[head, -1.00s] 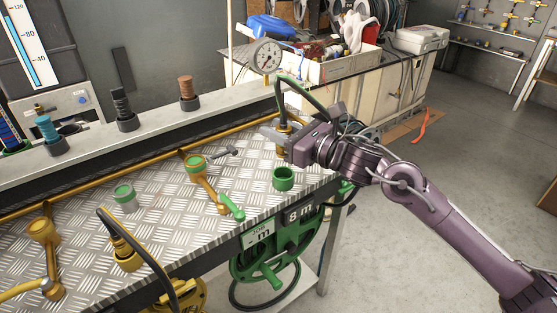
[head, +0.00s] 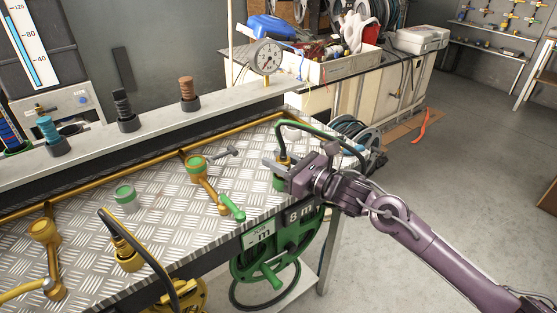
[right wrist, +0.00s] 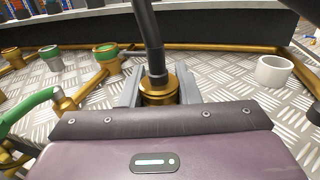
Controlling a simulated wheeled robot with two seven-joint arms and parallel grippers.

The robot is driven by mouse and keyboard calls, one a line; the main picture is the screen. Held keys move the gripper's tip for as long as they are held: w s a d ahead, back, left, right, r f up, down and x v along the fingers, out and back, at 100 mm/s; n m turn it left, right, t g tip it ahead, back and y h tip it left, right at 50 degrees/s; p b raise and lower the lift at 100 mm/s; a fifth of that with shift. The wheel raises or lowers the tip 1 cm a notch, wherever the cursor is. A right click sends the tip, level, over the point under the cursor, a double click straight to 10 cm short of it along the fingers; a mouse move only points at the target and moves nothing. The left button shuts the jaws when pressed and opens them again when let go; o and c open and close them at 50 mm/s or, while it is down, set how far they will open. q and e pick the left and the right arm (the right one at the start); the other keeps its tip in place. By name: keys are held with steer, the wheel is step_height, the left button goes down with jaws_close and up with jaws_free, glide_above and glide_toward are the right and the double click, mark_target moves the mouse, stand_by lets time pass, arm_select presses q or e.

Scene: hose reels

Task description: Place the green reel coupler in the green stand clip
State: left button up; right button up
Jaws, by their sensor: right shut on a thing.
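My right gripper (head: 277,164) is shut on the brass green reel coupler (right wrist: 158,92), which stands upright between its two fingers with a dark hose end rising from its top. In the head view the coupler's green hose (head: 318,130) arcs from it towards the right. My left gripper is out of view.
A white cup (right wrist: 273,70) stands right of the coupler. A brass valve with a green ring (head: 196,164) and green lever (head: 232,207) is to the left. A grey cup with a green rim (head: 125,196) and a yellow hose coupler (head: 125,252) stand farther left. The green reel (head: 265,255) hangs below.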

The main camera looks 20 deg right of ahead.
steer(key=o, duration=1.1)
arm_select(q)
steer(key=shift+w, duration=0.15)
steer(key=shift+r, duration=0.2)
arm_select(e)
steer(key=v, duration=0.5)
steer(key=shift+s+d+f+b, duration=0.15)
steer(key=shift+s+f+b, duration=0.05)
steer(key=shift+b, duration=0.15)
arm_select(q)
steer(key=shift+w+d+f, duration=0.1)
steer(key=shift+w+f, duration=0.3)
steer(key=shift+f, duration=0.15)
arm_select(e)
steer(key=shift+r+v, duration=0.15)
steer(key=shift+v, duration=1.5)
steer(key=shift+r+v, duration=0.15)
steer(key=shift+v, duration=1.5)
